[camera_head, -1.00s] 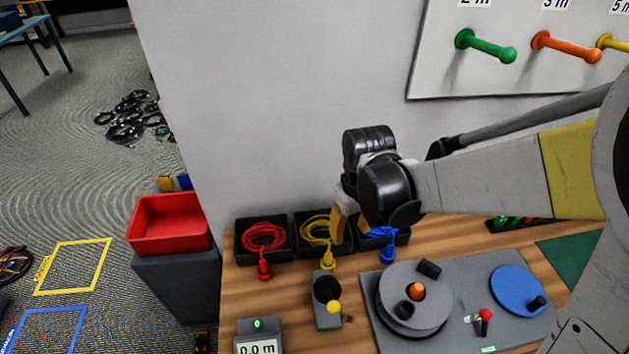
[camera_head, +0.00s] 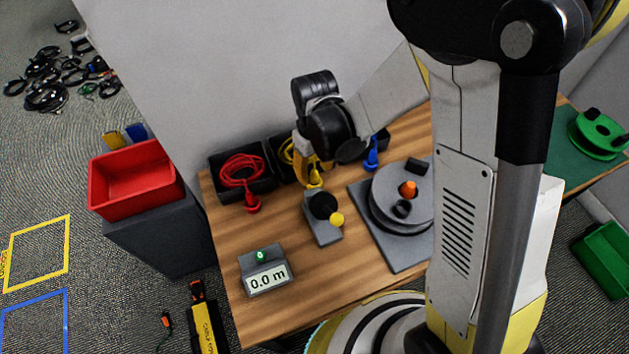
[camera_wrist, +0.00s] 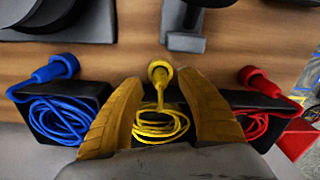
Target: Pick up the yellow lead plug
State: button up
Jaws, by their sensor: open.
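The yellow lead plug (camera_wrist: 160,72) stands on the wooden bench in front of its black bin, with its lead running back to a yellow coil (camera_wrist: 160,124) in the bin. In the wrist view my gripper (camera_wrist: 160,90) is open, with its two yellow fingers on either side of the lead. The plug lies just beyond the fingertips, roughly centred between them. In the head view the plug (camera_head: 315,179) shows just below my gripper (camera_head: 313,172), which hides much of the yellow coil and its bin. I cannot tell whether the fingers touch the plug.
A red plug (camera_head: 253,203) and a blue plug (camera_head: 372,160) stand on either side, with their coils in black bins. A grey device with a yellow knob (camera_head: 336,219), a reel plate (camera_head: 390,258) and a length display (camera_head: 266,272) occupy the bench (camera_head: 228,235) nearer the front.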

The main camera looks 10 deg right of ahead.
notch_tip(320, 180, down, 3)
jog(key=shift+r+b, duration=0.2)
jog(key=shift+b, duration=0.15)
jog(key=shift+r, duration=0.1)
grip_shut()
notch_tip(320, 180, up, 4)
jog(key=p, duration=0.2)
jog(key=shift+r+p, duration=0.15)
jog(key=shift+p, duration=0.2)
jog(key=w+d+r+p, duration=0.4)
jog(key=w+d+r, duration=0.2)
jog(key=d, duration=0.4)
jog(key=shift+r, duration=0.35)
